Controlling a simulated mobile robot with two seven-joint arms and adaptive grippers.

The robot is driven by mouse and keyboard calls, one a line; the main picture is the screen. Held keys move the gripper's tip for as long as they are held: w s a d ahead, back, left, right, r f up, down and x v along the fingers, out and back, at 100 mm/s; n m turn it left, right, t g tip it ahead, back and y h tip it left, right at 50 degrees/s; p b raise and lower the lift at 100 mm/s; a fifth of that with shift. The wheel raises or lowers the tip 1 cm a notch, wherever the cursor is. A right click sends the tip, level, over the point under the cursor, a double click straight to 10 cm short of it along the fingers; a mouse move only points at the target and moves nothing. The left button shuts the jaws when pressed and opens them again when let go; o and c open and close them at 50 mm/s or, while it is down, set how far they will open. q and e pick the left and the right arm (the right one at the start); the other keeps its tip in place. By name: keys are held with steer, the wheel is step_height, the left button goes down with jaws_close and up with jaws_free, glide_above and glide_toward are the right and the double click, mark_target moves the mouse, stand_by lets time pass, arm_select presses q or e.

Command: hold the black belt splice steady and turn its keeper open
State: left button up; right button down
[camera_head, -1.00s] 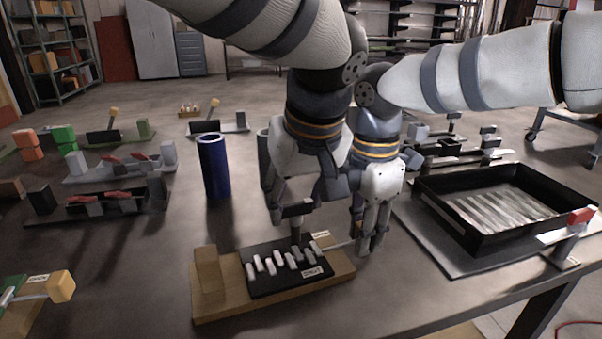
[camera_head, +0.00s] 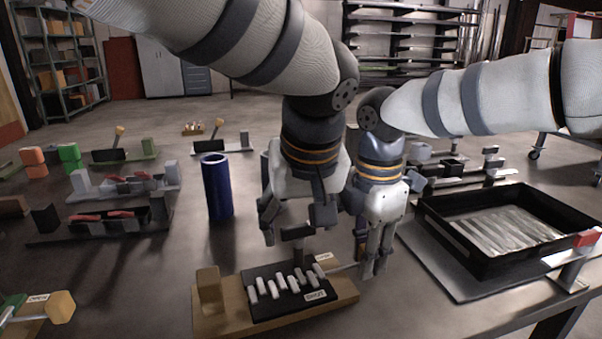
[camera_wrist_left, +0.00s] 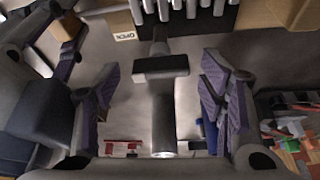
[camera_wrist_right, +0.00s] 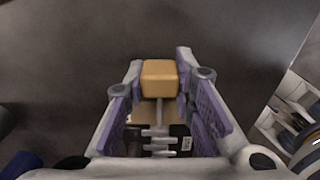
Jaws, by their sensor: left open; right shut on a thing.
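The black belt splice (camera_head: 262,310) lies on a wooden board, with several white pins across it. A dark T-shaped bar (camera_wrist_left: 160,66) stands at its back edge, also visible in the head view (camera_head: 297,232). My left gripper (camera_head: 290,238) is open above that bar; in the left wrist view the bar lies between the spread fingers, apart from both. The keeper's thin rod (camera_head: 343,267) runs right from the splice. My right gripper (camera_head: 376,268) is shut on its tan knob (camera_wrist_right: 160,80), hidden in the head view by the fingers.
A wooden block (camera_head: 209,288) stands on the board's left end. A label reading OPEN (camera_wrist_left: 125,35) sits near the bar. A blue cylinder (camera_head: 217,188) stands behind left; a black tray (camera_head: 470,243) is at right. Other fixtures fill the left; bare table lies between.

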arm_select(q)
steer(key=m, duration=0.2)
steer(key=m+h, duration=0.1)
steer(key=m, duration=0.1)
steer(key=shift+a+h, duration=0.15)
steer(key=shift+h, duration=0.15)
steer(key=m+h, duration=0.1)
steer(key=m, duration=0.1)
steer(key=shift+s+f+m, duration=0.1)
steer(key=shift+f+m, duration=0.05)
steer(key=shift+m, duration=0.25)
steer(key=shift+a+m, duration=0.1)
steer(key=shift+m, duration=0.3)
steer(key=v, duration=1.2)
steer(key=x, duration=1.2)
steer(key=shift+w, duration=0.2)
steer(key=m+g+h, duration=0.1)
steer(key=m, duration=0.3)
steer(key=shift+h, duration=0.4)
steer(key=m+g, duration=0.1)
steer(key=m, duration=0.1)
steer(key=m+h, duration=0.1)
steer(key=m, duration=0.2)
steer(key=shift+w+a+g, duration=0.15)
steer(key=shift+g, duration=0.25)
steer(key=v, duration=1.2)
steer(key=shift+s, duration=0.25)
